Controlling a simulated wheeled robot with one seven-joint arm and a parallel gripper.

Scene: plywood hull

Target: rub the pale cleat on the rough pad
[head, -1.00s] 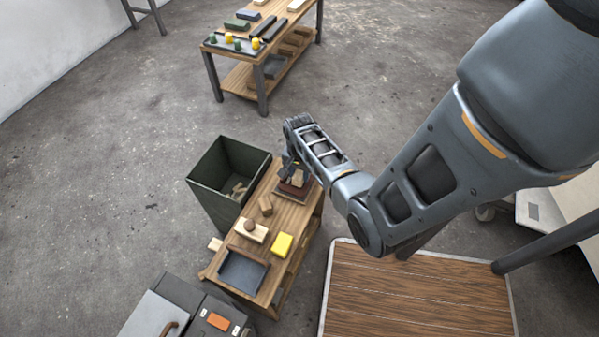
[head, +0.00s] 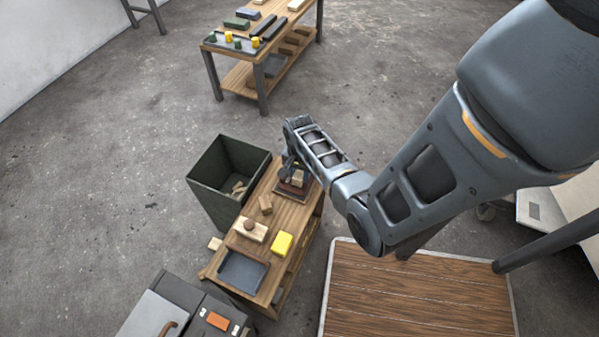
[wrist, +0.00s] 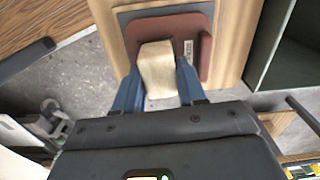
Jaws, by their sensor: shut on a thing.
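The pale cleat (wrist: 157,68) is a cream block between the two blue fingers of my gripper (wrist: 158,88) in the wrist view. My gripper is shut on it. The rough pad (wrist: 196,27) is a reddish-brown sheet on a grey base, with a small label at its side. The cleat lies over the pad's near edge in that view; whether it touches cannot be told. In the head view, my gripper (head: 291,172) is over the pad (head: 292,194) at the far end of the low wooden bench, and the cleat (head: 297,180) is partly hidden.
A dark green bin (head: 207,202) holding pale pieces stands left. A second bench (head: 240,57) is behind.

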